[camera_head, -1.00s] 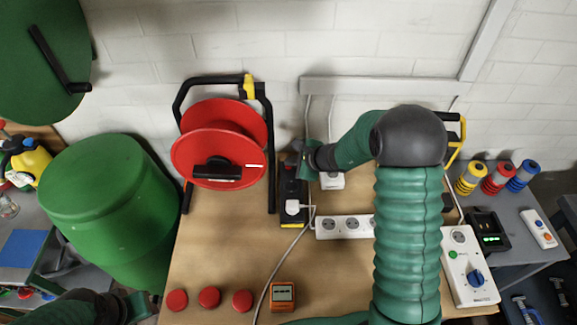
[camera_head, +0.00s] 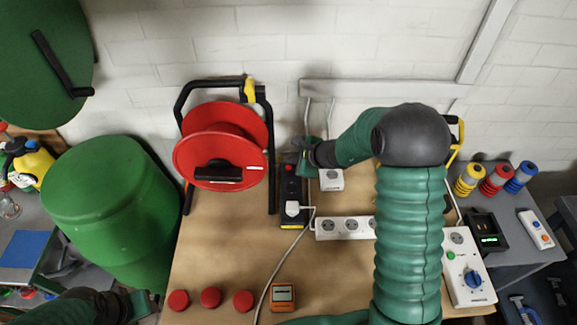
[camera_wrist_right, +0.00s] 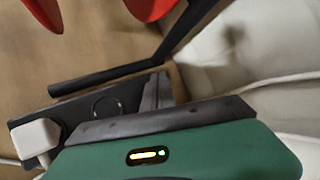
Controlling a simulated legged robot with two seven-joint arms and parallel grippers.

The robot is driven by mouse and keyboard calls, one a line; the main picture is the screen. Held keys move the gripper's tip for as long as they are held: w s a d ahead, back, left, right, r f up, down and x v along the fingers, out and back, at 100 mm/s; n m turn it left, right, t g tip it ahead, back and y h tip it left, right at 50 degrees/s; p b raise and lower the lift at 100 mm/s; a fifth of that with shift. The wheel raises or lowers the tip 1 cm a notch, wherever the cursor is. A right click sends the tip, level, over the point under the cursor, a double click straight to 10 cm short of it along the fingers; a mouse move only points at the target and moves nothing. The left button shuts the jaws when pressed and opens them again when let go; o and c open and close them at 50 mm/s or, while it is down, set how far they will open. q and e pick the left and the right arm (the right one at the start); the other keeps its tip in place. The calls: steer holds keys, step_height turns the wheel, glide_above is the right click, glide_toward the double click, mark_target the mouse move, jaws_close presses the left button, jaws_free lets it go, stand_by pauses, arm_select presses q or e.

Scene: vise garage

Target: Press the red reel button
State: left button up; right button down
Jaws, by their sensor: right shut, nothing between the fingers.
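The red cable reel (camera_head: 222,140) stands in a black frame at the back left of the workbench. Just right of it lies a narrow black box (camera_head: 290,188) with a small red spot (camera_head: 289,168), likely the button, near its far end. My right gripper (camera_head: 303,150) is shut and empty, close by the far end of this box. I cannot tell whether it touches the box. In the right wrist view, the black box (camera_wrist_right: 75,112) shows a dark round ring, and the gripper's dark fingers (camera_wrist_right: 155,105) cover part of it. My left gripper (camera_head: 140,303) is at the lower left, partly cut off.
A white plug (camera_head: 292,208) with a cable sits in the box's near end. A white power strip (camera_head: 345,227) and a white socket (camera_head: 331,180) lie to the right. Three red discs (camera_head: 210,298) and an orange meter (camera_head: 282,296) lie in front. A green barrel (camera_head: 110,215) stands left.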

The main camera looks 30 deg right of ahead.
mark_target(291, 169)
step_height(291, 169, up, 4)
steer(key=p, duration=0.2)
steer(key=shift+r+p, duration=0.25)
steer(key=shift+p, duration=0.15)
stand_by(0.4)
steer(key=s+a+n+g, duration=0.1)
steer(key=s+a+n, duration=0.2)
steer(key=s+a+n+g, duration=0.1)
steer(key=s+a+n, duration=0.1)
steer(key=s+a, duration=0.1)
steer(key=shift+a+n+y, duration=0.15)
steer(key=shift+n+y, duration=0.25)
steer(key=s+a+n, duration=0.1)
steer(key=s+a+n+g, duration=0.1)
steer(key=s+n, duration=0.1)
steer(key=s+a+n+g, duration=0.1)
steer(key=s, duration=0.1)
steer(key=shift+f, duration=0.1)
steer(key=s+n+g+h, duration=0.2)
steer(key=s+n+h, duration=0.1)
steer(key=s+n, duration=1.1)
steer(key=shift+a, duration=0.3)
